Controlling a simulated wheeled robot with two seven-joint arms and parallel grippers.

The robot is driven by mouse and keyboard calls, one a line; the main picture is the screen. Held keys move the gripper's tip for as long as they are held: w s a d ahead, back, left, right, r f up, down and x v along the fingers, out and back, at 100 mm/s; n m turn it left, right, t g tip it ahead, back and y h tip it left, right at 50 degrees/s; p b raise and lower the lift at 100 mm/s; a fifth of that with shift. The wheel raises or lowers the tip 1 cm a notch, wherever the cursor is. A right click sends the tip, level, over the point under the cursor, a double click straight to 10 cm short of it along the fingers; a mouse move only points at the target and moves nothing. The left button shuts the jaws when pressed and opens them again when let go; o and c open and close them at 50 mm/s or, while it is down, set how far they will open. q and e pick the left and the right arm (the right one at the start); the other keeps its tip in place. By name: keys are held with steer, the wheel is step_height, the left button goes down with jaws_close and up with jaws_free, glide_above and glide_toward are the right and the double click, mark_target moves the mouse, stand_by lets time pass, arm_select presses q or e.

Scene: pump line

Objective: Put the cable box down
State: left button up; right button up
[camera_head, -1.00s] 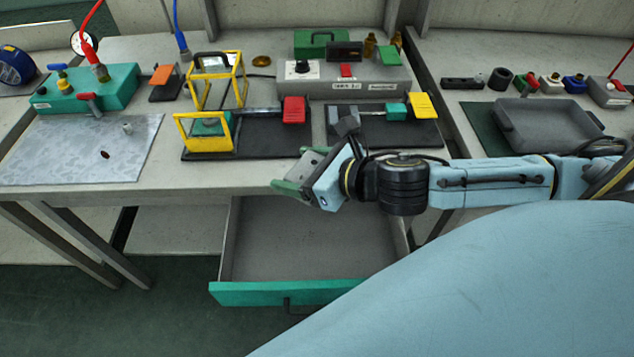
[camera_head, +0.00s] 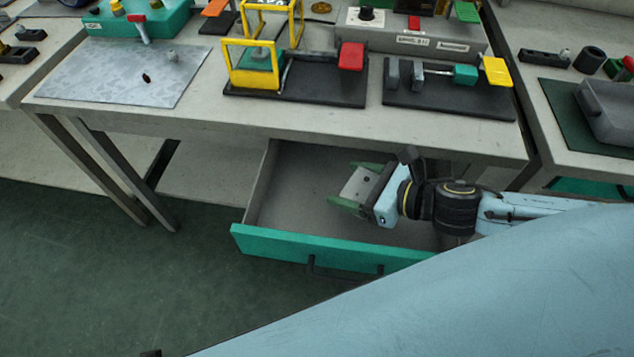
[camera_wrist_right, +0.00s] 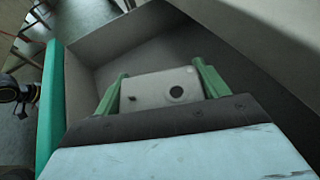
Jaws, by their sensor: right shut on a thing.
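The cable box is a light grey box with a dark round hole, and it shows in the wrist view (camera_wrist_right: 160,90) between the green fingers. It also shows in the head view (camera_head: 361,186). My right gripper (camera_head: 352,186) is shut on it. The gripper and box are over the open drawer (camera_head: 300,200), which has a grey inside and a green front. I cannot tell whether the box touches the drawer floor. My left gripper is not in view.
The table (camera_head: 220,118) stands above and behind the drawer. It bears a black plate with a yellow frame (camera_head: 250,65), a red block (camera_head: 351,56) and a grey patterned sheet (camera_head: 120,75). The drawer floor left of the gripper is clear.

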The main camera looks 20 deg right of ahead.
mark_target(316, 189)
step_height(316, 189, down, 3)
steer(key=shift+f+b, duration=0.15)
steer(key=shift+b, duration=0.4)
steer(key=w+a, duration=0.2)
steer(key=w, duration=0.1)
steer(key=shift+w+a, duration=0.15)
steer(key=shift+w, duration=0.05)
steer(key=shift+w+a, duration=0.45)
steer(key=shift+w, duration=0.15)
steer(key=shift+w+a+b, duration=0.45)
steer(key=shift+w+a, duration=0.35)
steer(key=shift+w, duration=0.25)
steer(key=shift+f+b, duration=0.3)
steer(key=shift+f, duration=0.2)
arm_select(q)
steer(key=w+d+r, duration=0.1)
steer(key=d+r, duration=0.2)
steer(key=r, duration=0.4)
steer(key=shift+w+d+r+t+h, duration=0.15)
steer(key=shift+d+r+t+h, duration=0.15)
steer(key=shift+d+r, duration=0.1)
arm_select(e)
steer(key=shift+s+f, duration=0.1)
steer(key=shift+f, duration=0.15)
steer(key=o, duration=1)
